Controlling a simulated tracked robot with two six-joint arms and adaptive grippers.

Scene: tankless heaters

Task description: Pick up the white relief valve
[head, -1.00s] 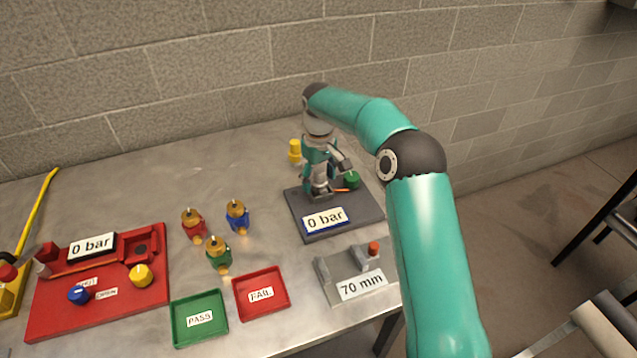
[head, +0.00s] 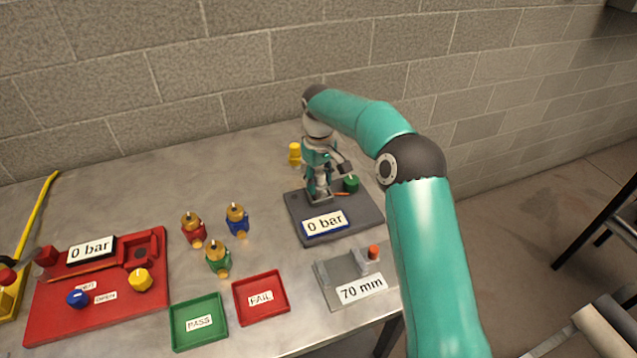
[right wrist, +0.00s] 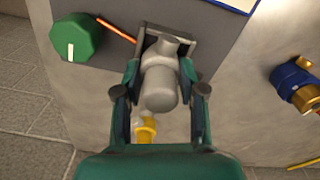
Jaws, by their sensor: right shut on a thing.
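The white relief valve (right wrist: 160,85) looks light grey in the right wrist view. It sits between the fingers of my right gripper (right wrist: 158,78), which is shut on it. Its far end is over or in a square socket (right wrist: 178,45) on the dark test plate; I cannot tell whether it is clear of the socket. In the head view my right gripper (head: 319,188) points down at the plate (head: 355,214), and the valve is mostly hidden by the gripper. My left gripper does not clearly show.
A green knob (head: 351,184) and a "0 bar" display (head: 325,223) are on the plate. A yellow valve (head: 295,153) stands behind. Red (head: 192,228), blue (head: 237,218) and green (head: 217,258) valves stand left. PASS (head: 199,322) and FAIL (head: 261,297) trays and a 70 mm gauge (head: 361,288) lie in front.

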